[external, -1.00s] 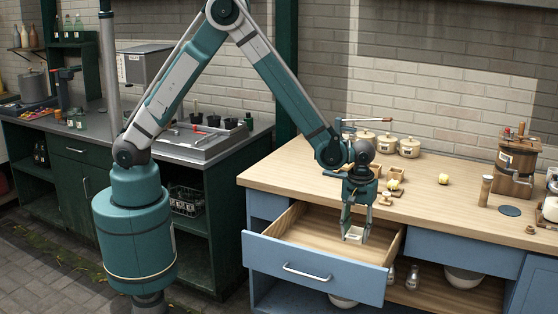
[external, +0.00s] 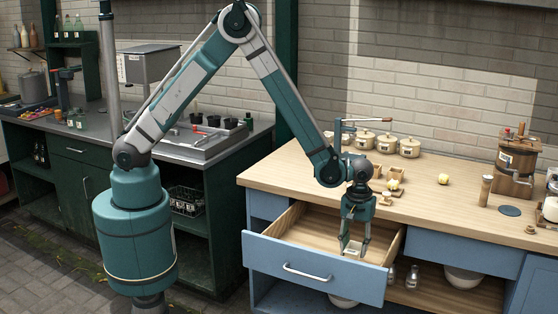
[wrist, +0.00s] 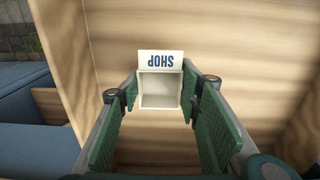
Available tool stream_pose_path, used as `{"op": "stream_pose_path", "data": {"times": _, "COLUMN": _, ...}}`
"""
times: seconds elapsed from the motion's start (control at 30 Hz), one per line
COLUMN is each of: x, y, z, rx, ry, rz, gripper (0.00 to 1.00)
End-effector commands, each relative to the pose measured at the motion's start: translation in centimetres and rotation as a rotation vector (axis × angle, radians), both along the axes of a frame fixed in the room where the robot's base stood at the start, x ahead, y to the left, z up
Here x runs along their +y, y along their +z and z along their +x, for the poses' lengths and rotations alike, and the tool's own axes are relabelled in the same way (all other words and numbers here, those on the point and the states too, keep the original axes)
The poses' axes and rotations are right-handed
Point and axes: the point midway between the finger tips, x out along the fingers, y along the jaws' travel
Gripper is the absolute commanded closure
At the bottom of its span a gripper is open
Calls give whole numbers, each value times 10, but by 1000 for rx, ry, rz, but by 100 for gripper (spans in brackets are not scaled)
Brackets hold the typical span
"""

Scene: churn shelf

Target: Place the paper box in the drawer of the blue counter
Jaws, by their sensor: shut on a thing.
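The paper box (wrist: 160,90) is a small white open box with a flap marked "SHOP". In the external view the paper box (external: 353,248) is low inside the open drawer (external: 300,228) of the blue counter (external: 262,205). My gripper (external: 355,246) points down into the drawer and is shut on the box, one finger on each side; the fingers also show in the wrist view (wrist: 160,92). The wooden drawer floor lies beneath the box. I cannot tell whether the box touches the floor.
The drawer's blue front (external: 315,270) and wooden walls surround my gripper. Wooden boxes (external: 396,173), lidded pots (external: 386,143) and a wooden grinder (external: 486,190) stand on the countertop (external: 450,205). Drawer floor to the left of the box looks bare.

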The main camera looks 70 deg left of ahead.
Motion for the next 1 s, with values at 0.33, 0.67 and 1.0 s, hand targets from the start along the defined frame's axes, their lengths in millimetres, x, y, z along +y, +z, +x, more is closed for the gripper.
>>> {"op": "stream_pose_path", "data": {"times": 0.33, "x": 0, "y": -23, "z": 0, "rx": 0, "ry": 0, "rz": 0, "gripper": 72}}
{"op": "stream_pose_path", "data": {"times": 0.67, "x": 0, "y": -38, "z": 0, "rx": 0, "ry": 0, "rz": 0, "gripper": 72}}
{"op": "stream_pose_path", "data": {"times": 1.0, "x": 0, "y": -41, "z": 0, "rx": 0, "ry": 0, "rz": 0, "gripper": 72}}
